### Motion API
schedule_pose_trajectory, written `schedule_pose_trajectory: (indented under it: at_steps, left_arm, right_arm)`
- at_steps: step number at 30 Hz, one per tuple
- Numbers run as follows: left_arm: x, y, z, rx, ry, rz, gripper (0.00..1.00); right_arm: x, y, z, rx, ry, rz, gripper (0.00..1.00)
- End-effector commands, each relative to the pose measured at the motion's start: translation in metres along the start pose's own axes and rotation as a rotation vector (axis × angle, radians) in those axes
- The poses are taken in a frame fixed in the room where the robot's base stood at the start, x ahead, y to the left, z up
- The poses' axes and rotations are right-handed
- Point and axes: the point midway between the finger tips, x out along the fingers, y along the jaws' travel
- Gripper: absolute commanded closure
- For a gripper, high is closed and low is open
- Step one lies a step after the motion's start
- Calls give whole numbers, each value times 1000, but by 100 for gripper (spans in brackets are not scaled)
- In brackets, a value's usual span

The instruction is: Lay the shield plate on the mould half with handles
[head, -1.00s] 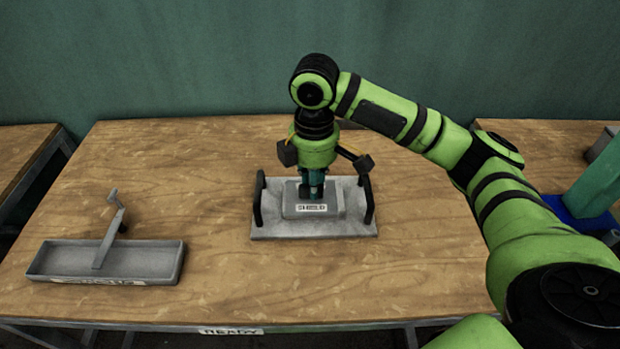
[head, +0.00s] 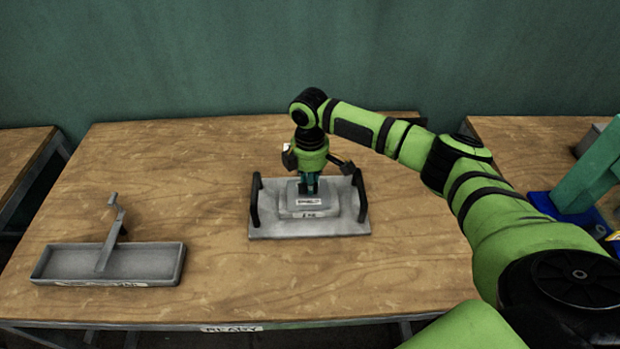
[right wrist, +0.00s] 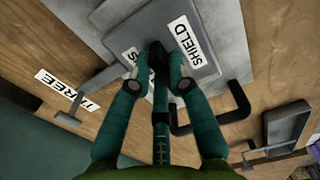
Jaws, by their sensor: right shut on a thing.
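My right gripper (head: 308,190) points down and is shut on the small dark grip of the grey shield plate (head: 298,190). In the right wrist view, the fingers (right wrist: 157,84) close around this grip, beside the plate's label reading SHIELD (right wrist: 182,38). The shield plate is over the raised block of the grey mould half (head: 267,231), between its two black handles (head: 255,203). It looks level and very close to the block; I cannot tell whether it touches. The fingers partly hide the plate. My left gripper is out of view.
A shallow grey tray (head: 150,262) with an upright bracket stands at the left of the wooden table (head: 410,260). Table around the mould half is clear. A green press with a blue base (head: 545,203) stands on the right table.

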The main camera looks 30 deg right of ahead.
Motion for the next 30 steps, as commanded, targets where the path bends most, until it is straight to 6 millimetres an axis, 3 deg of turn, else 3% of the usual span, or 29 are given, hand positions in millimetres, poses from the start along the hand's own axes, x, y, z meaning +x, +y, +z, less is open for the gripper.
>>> schedule_pose_trajectory:
  at_steps: [8,9,10,11,23,30]
  left_arm:
    - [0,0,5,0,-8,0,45]
    - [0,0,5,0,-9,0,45]
    - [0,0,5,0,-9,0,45]
    - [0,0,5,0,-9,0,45]
    - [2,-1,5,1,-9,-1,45]
    - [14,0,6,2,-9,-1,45]
  right_arm:
    - [2,0,0,1,1,0,100]
    - [3,0,0,1,0,-1,73]
    - [3,0,0,1,0,-1,61]
    - [3,0,0,0,0,-1,57]
    - [-3,0,0,1,1,1,57]
    - [-42,1,-1,0,3,4,57]
